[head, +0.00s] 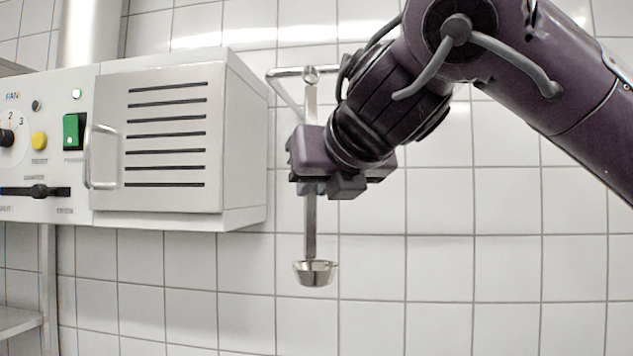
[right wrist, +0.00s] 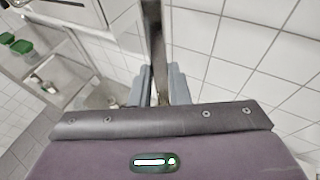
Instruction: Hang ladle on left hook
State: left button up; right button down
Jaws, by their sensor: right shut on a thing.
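The metal ladle (head: 310,225) hangs upright in the head view, its bowl (head: 315,273) at the bottom. My right gripper (head: 314,187) is shut on the ladle's handle around its middle. The handle also shows between the two fingers (right wrist: 160,88) in the right wrist view. The ladle's ringed top end overlaps a metal rail (head: 284,73) on the tiled wall. I cannot tell whether the ring is around a hook or only in front of it. No separate left hook shows clearly, and part of the rail is hidden behind my right arm. My left gripper is not in view.
A white control box with a slotted panel (head: 165,160) and a handle stands out from the wall, close left of the ladle. Open tiled wall lies below and right. The right wrist view shows a shelf unit (right wrist: 60,75) with green-lidded containers (right wrist: 20,46).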

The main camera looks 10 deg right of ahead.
jog(key=shift+w, duration=0.1)
jog(key=c, duration=1.3)
grip_release()
jog(key=b+v, duration=0.2)
jog(key=v, duration=0.6)
jog(key=shift+b, duration=0.3)
